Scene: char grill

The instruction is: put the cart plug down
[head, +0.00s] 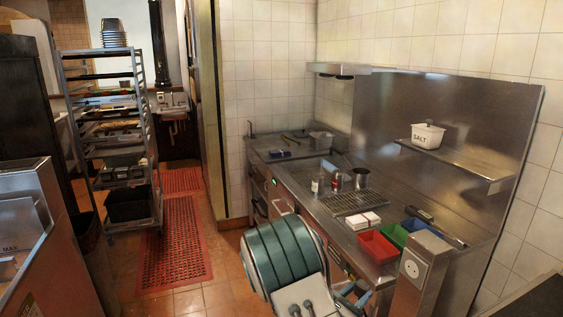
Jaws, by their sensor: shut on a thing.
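My gripper (353,296) shows only in part at the bottom of the head view, low in front of the steel counter and left of the metal post. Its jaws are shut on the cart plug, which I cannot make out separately. My own teal arm hides much of this area. A round pale socket (413,269) is on the post (420,285), to the right of my gripper. I cannot tell how far apart the gripper and the post are.
Red (378,246), green and blue bins stand on the steel counter (315,190), with white packs (363,221) beside them. A salt tub (428,135) sits on the wall shelf. A tray rack (125,130) stands back left. The red floor mat (172,240) is clear.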

